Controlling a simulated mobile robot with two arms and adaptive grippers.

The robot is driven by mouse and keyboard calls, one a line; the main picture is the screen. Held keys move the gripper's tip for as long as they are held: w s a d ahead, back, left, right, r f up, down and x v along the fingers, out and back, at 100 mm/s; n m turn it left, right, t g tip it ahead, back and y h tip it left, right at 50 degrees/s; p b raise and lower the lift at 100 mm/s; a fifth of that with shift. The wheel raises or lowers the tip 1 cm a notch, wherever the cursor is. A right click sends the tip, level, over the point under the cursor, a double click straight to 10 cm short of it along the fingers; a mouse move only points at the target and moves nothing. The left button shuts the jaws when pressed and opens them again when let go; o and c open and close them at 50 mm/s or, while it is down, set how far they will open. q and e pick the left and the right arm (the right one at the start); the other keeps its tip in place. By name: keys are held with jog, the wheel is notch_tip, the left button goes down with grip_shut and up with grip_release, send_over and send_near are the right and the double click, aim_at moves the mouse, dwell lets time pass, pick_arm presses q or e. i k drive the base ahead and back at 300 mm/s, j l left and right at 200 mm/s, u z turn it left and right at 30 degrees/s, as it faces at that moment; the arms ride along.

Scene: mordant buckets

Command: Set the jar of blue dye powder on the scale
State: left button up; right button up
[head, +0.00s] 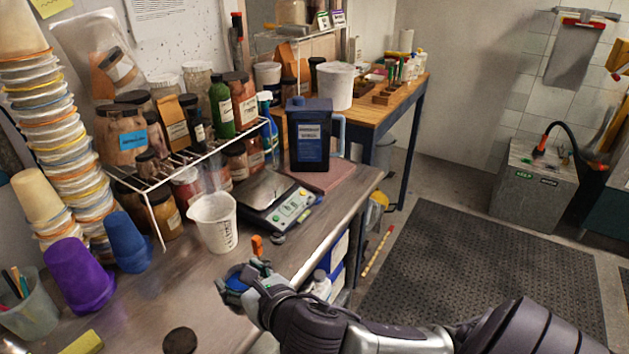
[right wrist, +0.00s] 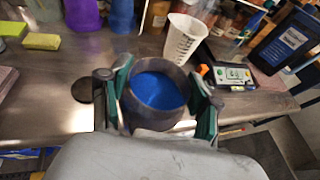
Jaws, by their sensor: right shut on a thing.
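The open jar of blue dye powder (right wrist: 158,92) shows from above in the right wrist view, blue inside a dark rim. My right gripper (right wrist: 160,104) is shut on it, with a finger on each side. In the head view, my right gripper (head: 246,288) holds the jar (head: 236,284) at the counter's front edge; the gripper partly hides it. I cannot tell whether the jar touches the counter. My left gripper is not in view.
A white measuring beaker (head: 213,222) stands left of the scale. A small orange object (head: 257,246) is between jar and scale. A dark blue jug (head: 309,135) stands behind the scale. A wire rack (head: 200,160) of jars is at the left. A dark disc (head: 180,341) lies in front.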

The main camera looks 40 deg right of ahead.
aim_at(262, 187)
jog(key=i+l, duration=0.1)
jog(key=l, duration=0.2)
jog(key=l+z, duration=0.1)
jog(key=l, duration=0.2)
jog(key=i+l, duration=0.15)
jog(key=l, duration=0.15)
jog(key=i+l+u, duration=0.4)
jog(key=k+l, duration=0.05)
